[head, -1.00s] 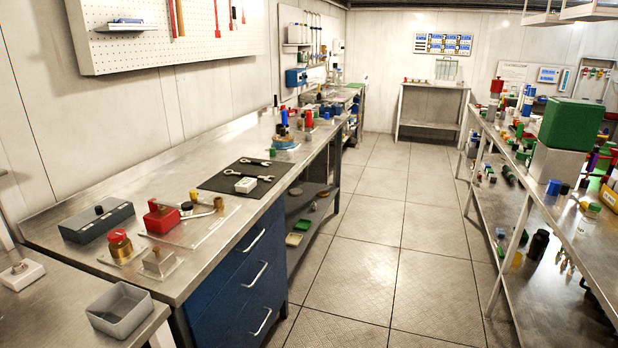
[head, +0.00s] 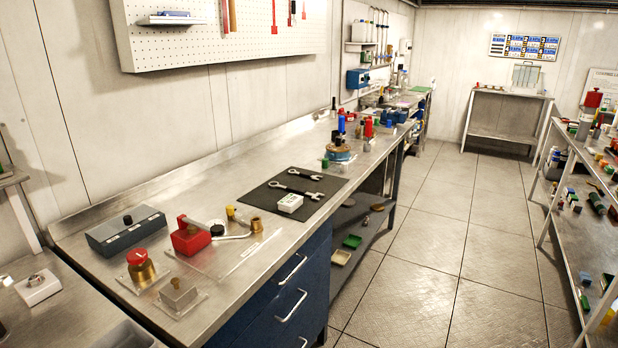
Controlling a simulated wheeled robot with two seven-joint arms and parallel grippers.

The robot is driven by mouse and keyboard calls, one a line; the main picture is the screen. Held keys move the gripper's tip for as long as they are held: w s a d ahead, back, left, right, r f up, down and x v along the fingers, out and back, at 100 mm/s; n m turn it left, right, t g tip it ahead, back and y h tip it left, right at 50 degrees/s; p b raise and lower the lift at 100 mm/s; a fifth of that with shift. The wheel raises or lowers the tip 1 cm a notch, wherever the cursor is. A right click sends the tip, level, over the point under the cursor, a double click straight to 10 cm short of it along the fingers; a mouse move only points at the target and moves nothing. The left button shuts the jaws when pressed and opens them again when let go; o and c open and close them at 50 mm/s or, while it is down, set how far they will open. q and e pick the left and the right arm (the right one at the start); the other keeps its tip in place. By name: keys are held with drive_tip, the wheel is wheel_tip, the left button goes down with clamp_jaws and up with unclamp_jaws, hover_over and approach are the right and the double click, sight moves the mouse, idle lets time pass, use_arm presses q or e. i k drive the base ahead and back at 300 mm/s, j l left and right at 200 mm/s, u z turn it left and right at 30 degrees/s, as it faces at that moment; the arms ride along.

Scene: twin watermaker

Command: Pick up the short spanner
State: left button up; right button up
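Two silver spanners lie on a dark mat (head: 262,198) on the metal workbench. The farther spanner (head: 306,174) looks a little shorter than the nearer spanner (head: 297,188), but the difference is hard to judge at this distance. They lie apart, roughly parallel. Neither of my grippers shows in the head view.
The workbench (head: 120,228) also carries a grey box (head: 126,230), a red device (head: 190,236) and a brass piece with a red top (head: 141,267). Blue drawers (head: 285,300) stand below. The tiled floor (head: 420,260) to the right is clear up to the shelves.

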sight(303, 174)
drive_tip(key=i+l, duration=1.1)
drive_tip(key=i, duration=0.05)
